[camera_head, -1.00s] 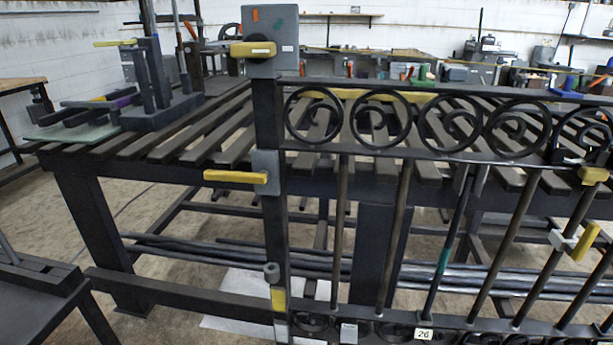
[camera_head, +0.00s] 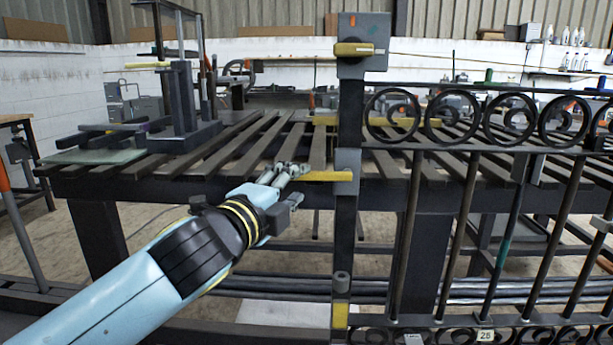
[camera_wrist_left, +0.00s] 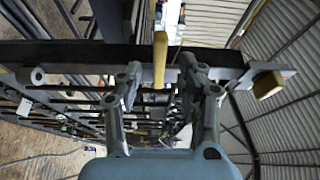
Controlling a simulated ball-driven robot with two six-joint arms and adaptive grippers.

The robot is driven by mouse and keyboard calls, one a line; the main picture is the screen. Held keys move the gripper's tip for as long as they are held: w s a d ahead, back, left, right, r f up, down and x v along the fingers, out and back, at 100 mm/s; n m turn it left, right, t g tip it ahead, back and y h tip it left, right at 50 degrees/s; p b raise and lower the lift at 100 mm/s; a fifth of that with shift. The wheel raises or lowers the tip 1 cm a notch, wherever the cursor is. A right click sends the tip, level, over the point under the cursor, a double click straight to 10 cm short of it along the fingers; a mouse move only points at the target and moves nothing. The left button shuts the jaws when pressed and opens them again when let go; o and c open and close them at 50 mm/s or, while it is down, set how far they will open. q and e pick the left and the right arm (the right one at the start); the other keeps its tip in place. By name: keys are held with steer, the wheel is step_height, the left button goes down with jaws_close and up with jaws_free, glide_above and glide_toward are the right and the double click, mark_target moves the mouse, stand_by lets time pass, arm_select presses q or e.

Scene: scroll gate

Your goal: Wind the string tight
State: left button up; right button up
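The black gate (camera_head: 474,144) has a row of scrolls along its top and upright bars below. On its left post, a yellow lever handle (camera_head: 325,176) sticks out to the left from a grey plate. My left gripper (camera_head: 292,172) reaches this handle's free end. In the left wrist view the fingers of my left gripper (camera_wrist_left: 160,72) are apart, with the yellow lever handle (camera_wrist_left: 160,58) between them; I cannot tell whether they touch it. A second yellow handle (camera_head: 353,49) sits on the grey box atop the post. I cannot make out a string. My right gripper is not in view.
A dark slatted table (camera_head: 215,150) stands behind the gate, with a black metal fixture (camera_head: 183,100) at its left. A yellow strip (camera_head: 340,316) marks the lower post. A small label (camera_head: 485,335) reads 26. Metal pipes lie below the table.

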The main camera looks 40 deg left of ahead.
mark_target(304, 178)
arm_select(q)
steer(key=w, duration=0.5)
steer(key=shift+w+a, duration=0.25)
steer(key=shift+a, duration=0.15)
jaws_close()
steer(key=shift+f, duration=0.1)
